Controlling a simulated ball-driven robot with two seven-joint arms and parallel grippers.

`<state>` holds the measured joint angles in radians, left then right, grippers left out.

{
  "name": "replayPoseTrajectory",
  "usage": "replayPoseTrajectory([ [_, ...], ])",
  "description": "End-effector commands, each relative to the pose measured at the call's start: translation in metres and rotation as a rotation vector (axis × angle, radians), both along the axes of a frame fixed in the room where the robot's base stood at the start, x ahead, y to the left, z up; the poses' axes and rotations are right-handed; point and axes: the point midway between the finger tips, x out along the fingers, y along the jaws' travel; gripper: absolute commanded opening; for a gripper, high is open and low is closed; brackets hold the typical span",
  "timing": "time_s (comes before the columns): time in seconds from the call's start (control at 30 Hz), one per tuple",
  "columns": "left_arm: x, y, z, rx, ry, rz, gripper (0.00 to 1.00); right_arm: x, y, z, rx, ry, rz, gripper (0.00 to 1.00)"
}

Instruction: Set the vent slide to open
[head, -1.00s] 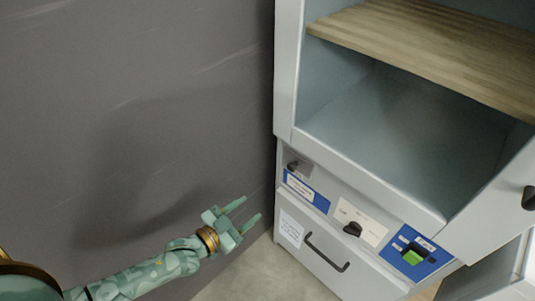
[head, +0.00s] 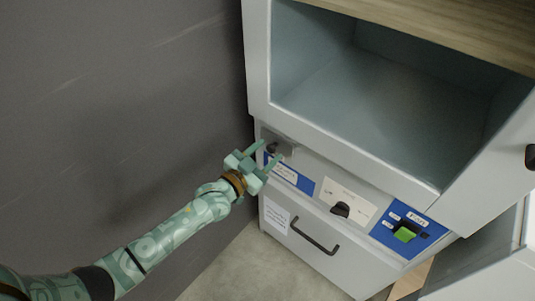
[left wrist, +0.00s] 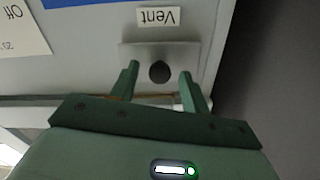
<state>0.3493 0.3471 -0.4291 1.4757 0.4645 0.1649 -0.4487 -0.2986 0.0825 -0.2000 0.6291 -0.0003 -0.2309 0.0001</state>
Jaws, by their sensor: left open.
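The vent slide's dark round knob (head: 272,147) sits on a grey metal plate at the left end of the cabinet's control panel. In the left wrist view the knob (left wrist: 159,72) is in front of the plate (left wrist: 150,52), with an upside-down "Vent" label (left wrist: 158,16) beside it. My left gripper (head: 267,154) is open and close to the knob. In the left wrist view its fingers (left wrist: 160,76) stand on either side of the knob, apart from it. I cannot tell how deep they reach. My right gripper is not in view.
Below is a drawer with a black handle (head: 313,236). An open compartment (head: 380,95) is above; a dark wall (head: 120,110) is left.

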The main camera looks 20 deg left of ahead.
Motion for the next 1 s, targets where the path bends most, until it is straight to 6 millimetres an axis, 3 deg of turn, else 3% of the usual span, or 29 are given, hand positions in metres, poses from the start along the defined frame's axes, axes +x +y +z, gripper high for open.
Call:
replayPoseTrajectory([
  [0.33, 0.005, -0.002, 0.001, 0.0, 0.0, 0.0, 0.46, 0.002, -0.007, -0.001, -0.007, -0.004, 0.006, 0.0],
  [0.5, 0.005, -0.002, 0.001, 0.0, 0.0, 0.0, 0.0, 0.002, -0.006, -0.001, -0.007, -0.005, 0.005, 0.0],
  [0.73, 0.0, -0.014, 0.004, -0.003, -0.001, -0.001, 0.0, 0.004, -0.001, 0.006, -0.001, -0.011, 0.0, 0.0],
  [1.0, -0.021, -0.071, 0.004, -0.004, 0.0, 0.0, 0.0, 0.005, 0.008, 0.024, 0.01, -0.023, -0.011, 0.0],
])
